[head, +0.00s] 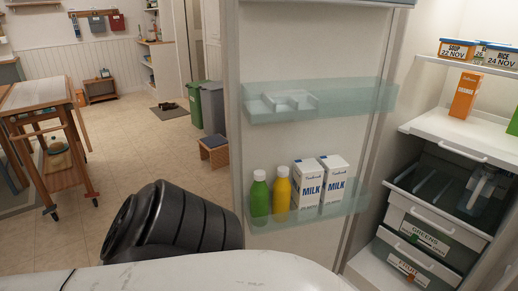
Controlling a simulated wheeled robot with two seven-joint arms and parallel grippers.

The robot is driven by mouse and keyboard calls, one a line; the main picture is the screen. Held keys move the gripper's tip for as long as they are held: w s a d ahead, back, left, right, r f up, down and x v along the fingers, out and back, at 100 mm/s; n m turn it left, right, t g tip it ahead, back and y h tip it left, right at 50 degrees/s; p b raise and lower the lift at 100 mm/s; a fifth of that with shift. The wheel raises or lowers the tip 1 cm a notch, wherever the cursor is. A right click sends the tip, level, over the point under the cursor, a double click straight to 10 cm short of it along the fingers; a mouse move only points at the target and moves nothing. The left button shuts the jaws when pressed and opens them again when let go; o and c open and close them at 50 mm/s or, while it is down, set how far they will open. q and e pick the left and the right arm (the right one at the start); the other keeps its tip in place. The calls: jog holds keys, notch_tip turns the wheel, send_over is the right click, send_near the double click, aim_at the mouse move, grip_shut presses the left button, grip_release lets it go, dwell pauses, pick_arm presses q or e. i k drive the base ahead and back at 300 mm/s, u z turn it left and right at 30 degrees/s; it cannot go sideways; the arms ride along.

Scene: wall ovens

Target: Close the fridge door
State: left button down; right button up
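The fridge door (299,151) stands open in the middle of the head view, its inner face toward me. Its upper clear shelf (350,104) holds a small pale tray. Its lower clear shelf (348,207) holds a green bottle (260,195), a yellow bottle (281,193) and two milk cartons (322,184). The fridge interior (398,155) is exposed to the right of the door. A black, ribbed part of my arm shows at lower left, close to the door's left edge; I cannot tell whether they touch. Neither gripper is visible.
Inside the fridge are an orange carton (465,95), food boxes and labelled drawers (432,233). A wooden cart (72,165) stands at left. A stool (214,151) and bins (195,103) stand behind the door. Tiled floor (130,140) is open between them.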

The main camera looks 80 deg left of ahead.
aim_at(305, 79)
jog(key=k, duration=0.1)
jog(key=z, duration=2.4)
jog(key=k, duration=2.9)
jog(key=u, duration=0.55)
jog(key=k, duration=0.5)
jog(key=u, duration=0.95)
